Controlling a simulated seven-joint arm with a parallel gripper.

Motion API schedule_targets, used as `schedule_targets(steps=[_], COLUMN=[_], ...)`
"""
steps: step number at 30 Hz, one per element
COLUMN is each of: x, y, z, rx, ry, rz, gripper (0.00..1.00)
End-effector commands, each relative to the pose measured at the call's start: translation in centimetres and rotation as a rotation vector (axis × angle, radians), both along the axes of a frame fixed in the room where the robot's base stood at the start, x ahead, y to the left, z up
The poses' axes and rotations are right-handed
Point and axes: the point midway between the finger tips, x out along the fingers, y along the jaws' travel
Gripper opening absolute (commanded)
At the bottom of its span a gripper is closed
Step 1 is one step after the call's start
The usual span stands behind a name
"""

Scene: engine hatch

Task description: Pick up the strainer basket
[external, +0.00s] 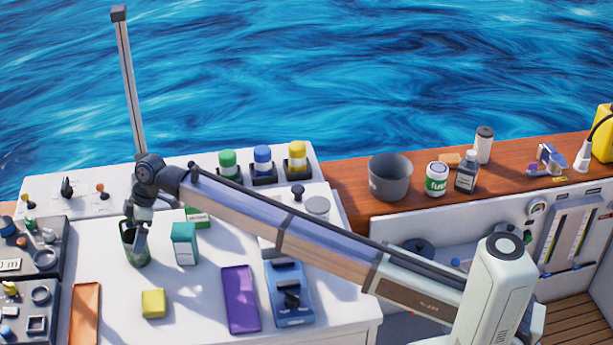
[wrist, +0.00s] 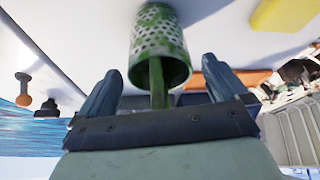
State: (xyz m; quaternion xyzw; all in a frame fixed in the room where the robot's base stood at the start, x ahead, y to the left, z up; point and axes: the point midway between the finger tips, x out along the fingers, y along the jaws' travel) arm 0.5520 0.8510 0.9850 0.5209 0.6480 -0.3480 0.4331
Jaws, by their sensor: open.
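The strainer basket (external: 132,256) is a green cylinder standing on the white hatch top at the left of the external view. In the wrist view, the basket (wrist: 160,32) shows perforated sides and a green strip, perhaps its handle, extending towards my gripper. My gripper (external: 141,222) is at the basket's upper part in the external view. In the wrist view, my gripper (wrist: 158,84) has its two fingers spread wide, one on each side of the strip, with gaps between. Whether a finger touches the basket is hidden.
A teal box (external: 184,244) stands close right of the basket. A yellow block (external: 153,304), an orange tray (external: 85,312) and a purple tray (external: 240,300) lie nearer the front. Dark panels with fittings (external: 38,262) are at left. Capped bottles (external: 262,165) stand behind.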

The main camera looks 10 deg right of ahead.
Motion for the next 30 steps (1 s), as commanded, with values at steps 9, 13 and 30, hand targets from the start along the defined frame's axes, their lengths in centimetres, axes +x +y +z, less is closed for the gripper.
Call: schedule_targets(steps=[9, 13, 30], x=[0.02, 0.03, 0.03], y=[-0.03, -0.03, -0.02], z=[0.05, 0.06, 0.35], rx=[0.000, 0.000, 0.001], ry=[0.000, 0.000, 0.000], rz=[0.000, 0.000, 0.000], gripper=[0.80, 0.67, 0.39])
